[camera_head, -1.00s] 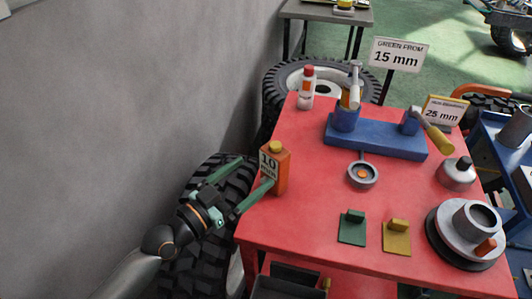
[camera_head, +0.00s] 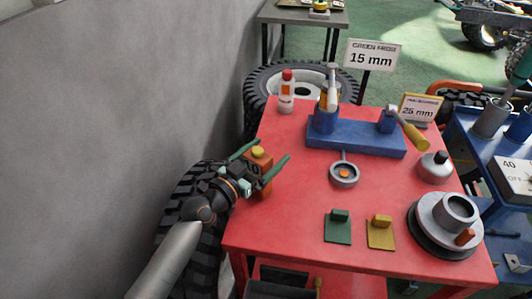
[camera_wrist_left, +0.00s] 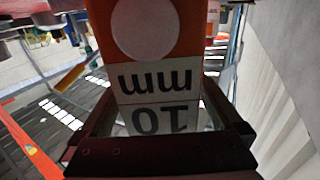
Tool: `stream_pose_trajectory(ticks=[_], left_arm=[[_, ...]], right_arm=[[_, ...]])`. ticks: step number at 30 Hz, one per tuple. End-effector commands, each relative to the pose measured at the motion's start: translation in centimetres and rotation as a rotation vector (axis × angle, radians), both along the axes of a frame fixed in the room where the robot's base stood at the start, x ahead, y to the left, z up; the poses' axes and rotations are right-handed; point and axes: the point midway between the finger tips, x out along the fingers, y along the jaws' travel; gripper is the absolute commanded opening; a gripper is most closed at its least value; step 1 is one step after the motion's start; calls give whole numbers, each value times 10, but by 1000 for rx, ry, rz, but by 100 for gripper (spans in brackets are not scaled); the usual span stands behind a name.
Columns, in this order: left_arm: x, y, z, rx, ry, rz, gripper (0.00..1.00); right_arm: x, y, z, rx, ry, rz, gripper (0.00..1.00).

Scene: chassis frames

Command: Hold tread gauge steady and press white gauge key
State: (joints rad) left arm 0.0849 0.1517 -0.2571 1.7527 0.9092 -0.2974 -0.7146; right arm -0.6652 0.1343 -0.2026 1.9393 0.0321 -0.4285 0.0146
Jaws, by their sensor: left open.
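The tread gauge (camera_head: 262,180) is an orange upright block with a yellow knob on top, at the left edge of the red table. My left gripper (camera_head: 268,153) is open, with one green finger on each side of the gauge. I cannot tell whether either finger touches it. In the left wrist view the orange gauge (camera_wrist_left: 105,38) fills the upper middle, with an upside-down "10 mm" label. A white round key (camera_wrist_left: 142,28) shows on its face above the label. That key is hidden in the head view. My right gripper is not in view.
The red table (camera_head: 290,215) holds a blue tool block (camera_head: 355,140), a red-capped bottle (camera_head: 286,95), a ring gauge (camera_head: 343,174), green (camera_head: 338,230) and yellow (camera_head: 381,235) plates, and a grey hub (camera_head: 440,220). A tyre (camera_head: 195,190) and grey wall (camera_head: 100,120) stand left.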

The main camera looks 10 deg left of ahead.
Motion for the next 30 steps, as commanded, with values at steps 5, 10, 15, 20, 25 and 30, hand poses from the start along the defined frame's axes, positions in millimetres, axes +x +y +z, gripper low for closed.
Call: stream_pose_trajectory(ticks=[5,10,15,20,25,30], left_arm=[[0,0,0,0,0,0,93],[0,0,0,0,0,0,74],[0,0,0,0,0,0,55],[0,0,0,0,0,0,37],[0,0,0,0,0,0,18],[0,0,0,0,0,0,5]], right_arm=[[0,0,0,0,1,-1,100],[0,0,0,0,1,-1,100],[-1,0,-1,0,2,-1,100],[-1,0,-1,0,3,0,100],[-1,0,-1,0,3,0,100],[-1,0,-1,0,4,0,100]])
